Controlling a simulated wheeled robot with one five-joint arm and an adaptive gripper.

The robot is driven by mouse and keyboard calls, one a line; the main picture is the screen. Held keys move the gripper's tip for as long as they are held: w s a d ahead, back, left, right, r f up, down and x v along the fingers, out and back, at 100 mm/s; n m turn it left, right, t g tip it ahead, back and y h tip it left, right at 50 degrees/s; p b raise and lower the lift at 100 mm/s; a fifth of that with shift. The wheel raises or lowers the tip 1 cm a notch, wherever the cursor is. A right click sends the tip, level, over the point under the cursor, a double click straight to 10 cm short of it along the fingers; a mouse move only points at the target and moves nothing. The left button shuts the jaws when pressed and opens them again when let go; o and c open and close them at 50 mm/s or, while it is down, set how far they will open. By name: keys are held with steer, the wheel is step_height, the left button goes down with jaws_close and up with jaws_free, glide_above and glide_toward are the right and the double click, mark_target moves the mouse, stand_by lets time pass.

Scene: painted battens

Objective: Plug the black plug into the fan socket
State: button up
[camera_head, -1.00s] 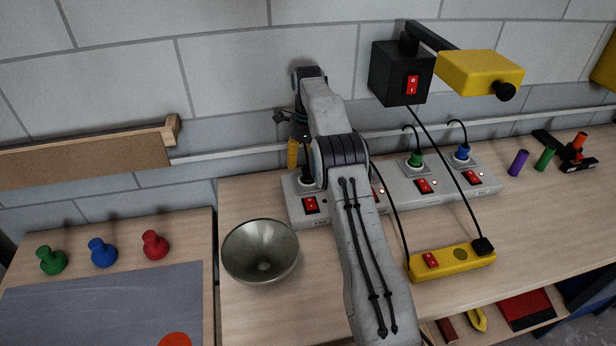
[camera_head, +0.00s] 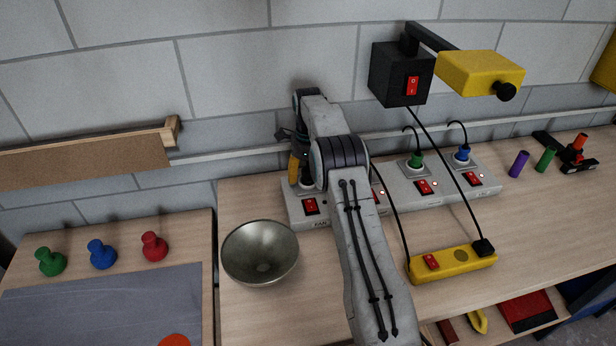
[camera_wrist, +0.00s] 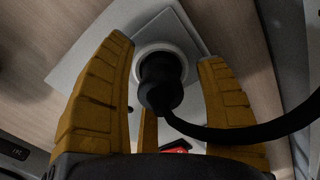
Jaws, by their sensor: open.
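The black plug (camera_wrist: 160,85) is in the wrist view, with its cable curving off to the right. It stands at the white-ringed fan socket (camera_wrist: 178,48) and looks seated in it, though its depth is hard to judge. My gripper (camera_wrist: 165,80) is open, its yellow fingers on either side of the plug with gaps visible. In the head view my gripper (camera_head: 296,170) is low over the left end of the grey power strip (camera_head: 350,212), by the label FAN and a red switch (camera_head: 311,206). My arm hides part of the strip.
Green (camera_head: 416,160) and blue (camera_head: 463,153) plugs sit in sockets farther right. A metal bowl (camera_head: 260,252) stands in front of the strip. A yellow power strip (camera_head: 452,262) with a black plug (camera_head: 483,247) lies front right. A black-and-yellow lamp (camera_head: 440,70) hangs above.

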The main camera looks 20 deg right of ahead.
jaws_close()
stand_by(0.6)
